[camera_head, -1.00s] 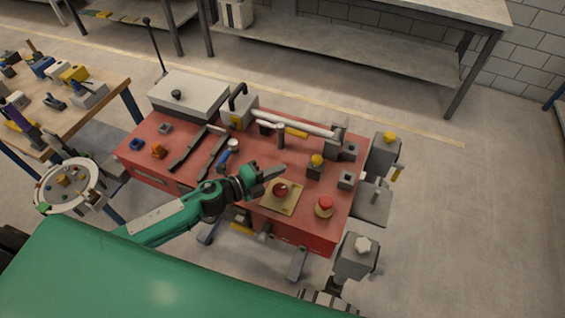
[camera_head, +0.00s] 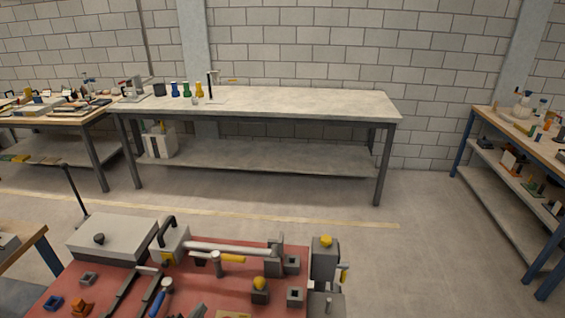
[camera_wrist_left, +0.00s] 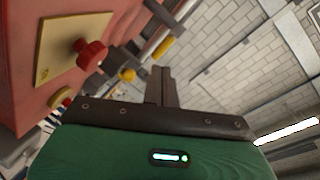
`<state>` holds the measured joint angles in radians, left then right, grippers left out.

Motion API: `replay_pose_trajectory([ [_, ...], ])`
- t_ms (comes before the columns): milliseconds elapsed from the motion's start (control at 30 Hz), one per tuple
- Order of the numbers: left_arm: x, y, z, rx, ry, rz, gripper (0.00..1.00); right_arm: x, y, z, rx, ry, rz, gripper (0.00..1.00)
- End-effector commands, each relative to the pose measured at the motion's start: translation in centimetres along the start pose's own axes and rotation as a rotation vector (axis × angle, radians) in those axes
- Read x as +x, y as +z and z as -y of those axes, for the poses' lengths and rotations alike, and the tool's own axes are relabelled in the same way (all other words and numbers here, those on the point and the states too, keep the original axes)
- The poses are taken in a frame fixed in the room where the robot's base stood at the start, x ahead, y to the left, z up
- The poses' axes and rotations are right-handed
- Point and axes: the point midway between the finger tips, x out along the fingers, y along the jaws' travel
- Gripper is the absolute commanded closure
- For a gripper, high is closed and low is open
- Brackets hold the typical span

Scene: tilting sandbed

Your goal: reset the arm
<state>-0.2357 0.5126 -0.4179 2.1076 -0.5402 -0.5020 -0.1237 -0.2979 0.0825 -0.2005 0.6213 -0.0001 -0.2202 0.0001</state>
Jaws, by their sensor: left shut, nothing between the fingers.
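My left gripper (camera_wrist_left: 161,86) shows in the left wrist view, with its dark fingers together and nothing between them. A red knob (camera_wrist_left: 92,54) on a cream plate (camera_wrist_left: 60,48) is to the left of the fingers, apart from them. The red bench (camera_head: 205,288) carrying the fixtures fills the lower part of the head view, its front edge cut off by the frame. Neither of my arms shows in the head view, and my right gripper is in no view.
The red bench holds a grey box (camera_head: 112,238), a horizontal grey bar (camera_head: 215,248) and a yellow knob (camera_head: 260,283). A long grey table (camera_head: 300,103) stands at the back wall. Shelves (camera_head: 525,170) are at the right. The floor between is clear.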

Motion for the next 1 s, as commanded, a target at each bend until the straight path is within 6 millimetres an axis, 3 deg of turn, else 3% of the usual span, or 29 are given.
replay_pose_trajectory([
  [200, -5.5, 3.4, -2.5, -0.415, 0.117, 0.385, 1.00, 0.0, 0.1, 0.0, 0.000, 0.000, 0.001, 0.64],
  [333, -9.5, 4.4, -4.6, -0.603, 0.213, 0.574, 1.00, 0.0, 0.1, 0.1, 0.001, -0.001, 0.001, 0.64],
  [800, -20.4, 3.5, -9.2, -0.944, 0.491, 0.954, 1.00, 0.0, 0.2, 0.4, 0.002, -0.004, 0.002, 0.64],
  [1000, -18.2, 5.7, -12.9, -0.940, 0.507, 0.974, 1.00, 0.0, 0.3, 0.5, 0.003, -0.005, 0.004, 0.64],
])
